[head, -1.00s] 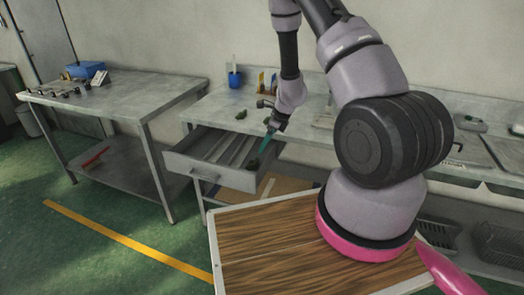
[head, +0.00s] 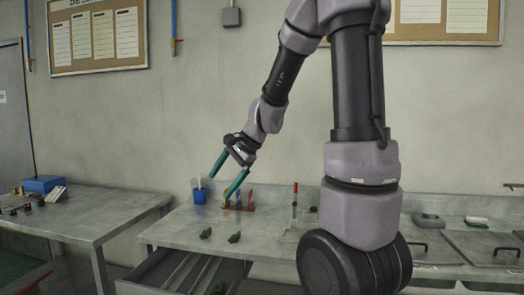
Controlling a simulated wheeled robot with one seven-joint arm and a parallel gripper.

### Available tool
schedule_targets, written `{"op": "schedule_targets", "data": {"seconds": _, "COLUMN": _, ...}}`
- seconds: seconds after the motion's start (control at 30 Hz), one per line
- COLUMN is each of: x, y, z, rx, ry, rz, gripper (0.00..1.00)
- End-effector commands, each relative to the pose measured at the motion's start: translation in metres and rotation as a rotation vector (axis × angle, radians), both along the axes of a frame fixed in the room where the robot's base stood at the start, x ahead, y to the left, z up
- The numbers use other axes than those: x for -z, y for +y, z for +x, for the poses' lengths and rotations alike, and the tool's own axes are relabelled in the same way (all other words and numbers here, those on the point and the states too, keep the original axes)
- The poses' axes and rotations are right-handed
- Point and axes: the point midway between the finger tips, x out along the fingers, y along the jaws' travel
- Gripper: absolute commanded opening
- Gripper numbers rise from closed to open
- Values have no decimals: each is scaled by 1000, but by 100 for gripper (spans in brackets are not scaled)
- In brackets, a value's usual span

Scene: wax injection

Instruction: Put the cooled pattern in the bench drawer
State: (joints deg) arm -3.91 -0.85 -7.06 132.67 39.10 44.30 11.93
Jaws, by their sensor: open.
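Two small dark green patterns lie on the bench top (head: 165,234), a left one (head: 206,233) and a right one (head: 235,237). I cannot tell which is the cooled one. The bench drawer (head: 150,285) is pulled open below them, with lengthwise dividers; its front is cut off by the frame's lower edge. A small dark green piece (head: 218,288) shows inside the drawer at its right side, partly cut off. My gripper (head: 220,186) is open and empty, its teal fingers spread, raised above the bench and apart from the patterns.
A blue cup (head: 199,195) and a rack of coloured tools (head: 238,200) stand at the back of the bench. A red-topped upright tool (head: 295,200) is right of them. A side table (head: 75,215) with a blue box (head: 43,184) stands left.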

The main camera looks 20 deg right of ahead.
Motion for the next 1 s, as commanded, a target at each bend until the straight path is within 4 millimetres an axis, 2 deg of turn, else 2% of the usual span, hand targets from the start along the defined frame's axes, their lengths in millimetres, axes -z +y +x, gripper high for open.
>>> {"op": "schedule_targets", "data": {"seconds": 0.03, "x": -23, "y": -2, "z": -17, "rx": -60, "ry": -62, "rz": -39, "gripper": 96}}
{"op": "schedule_targets", "data": {"seconds": 0.2, "x": -70, "y": -11, "z": -77, "rx": -265, "ry": -227, "rz": -215, "gripper": 96}}
{"op": "schedule_targets", "data": {"seconds": 0.4, "x": -101, "y": -30, "z": -140, "rx": -443, "ry": -383, "rz": -456, "gripper": 96}}
{"op": "schedule_targets", "data": {"seconds": 0.5, "x": -108, "y": -38, "z": -161, "rx": -496, "ry": -428, "rz": -551, "gripper": 96}}
{"op": "schedule_targets", "data": {"seconds": 0.7, "x": -112, "y": -46, "z": -178, "rx": -539, "ry": -461, "rz": -640, "gripper": 96}}
{"op": "schedule_targets", "data": {"seconds": 1.0, "x": -113, "y": -47, "z": -178, "rx": -540, "ry": -462, "rz": -642, "gripper": 96}}
